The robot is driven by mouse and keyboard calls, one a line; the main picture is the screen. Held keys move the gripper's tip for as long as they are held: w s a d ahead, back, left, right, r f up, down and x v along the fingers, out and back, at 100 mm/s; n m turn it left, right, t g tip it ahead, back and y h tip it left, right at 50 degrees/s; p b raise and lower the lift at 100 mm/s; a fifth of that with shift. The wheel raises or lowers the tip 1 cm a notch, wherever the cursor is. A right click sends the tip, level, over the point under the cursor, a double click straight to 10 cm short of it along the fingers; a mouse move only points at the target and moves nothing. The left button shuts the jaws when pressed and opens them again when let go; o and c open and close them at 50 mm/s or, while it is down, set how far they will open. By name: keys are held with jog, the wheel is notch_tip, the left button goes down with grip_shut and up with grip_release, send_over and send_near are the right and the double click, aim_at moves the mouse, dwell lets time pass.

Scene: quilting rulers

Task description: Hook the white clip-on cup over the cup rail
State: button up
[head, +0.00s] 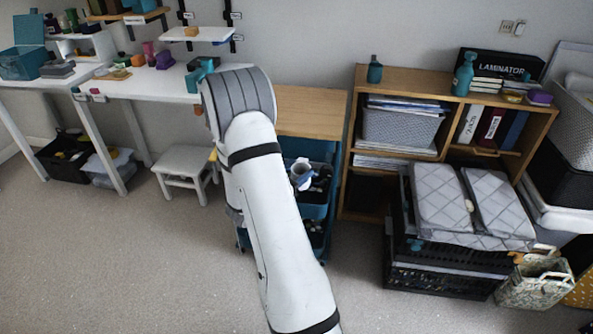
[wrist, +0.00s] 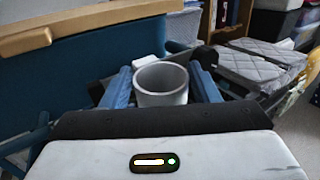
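The white clip-on cup (wrist: 162,98) stands upright between the two blue fingers of my gripper (wrist: 163,76) in the wrist view. Both fingers lie against its sides, and its open top faces the camera. A small white piece shows just behind its rim, perhaps its clip. In the head view the cup (head: 301,170) shows just right of my forearm, over the teal trolley (head: 313,211). My arm hides most of my gripper and part of the trolley there. I cannot make out the cup rail clearly in either view.
A wood-topped table (head: 310,110) with a blue side panel (wrist: 90,75) stands close beside the cup. A wooden shelf unit (head: 400,82) and a black crate with quilted pads (head: 445,200) stand to the right. A stool (head: 186,165) stands left. Carpet in front is clear.

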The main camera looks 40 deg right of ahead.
jog(key=o, duration=0.3)
jog(key=a, duration=0.2)
jog(key=s+a, duration=0.1)
jog(key=a, duration=0.4)
jog(key=shift+s+a+p, duration=0.25)
jog(key=shift+a+p, duration=0.1)
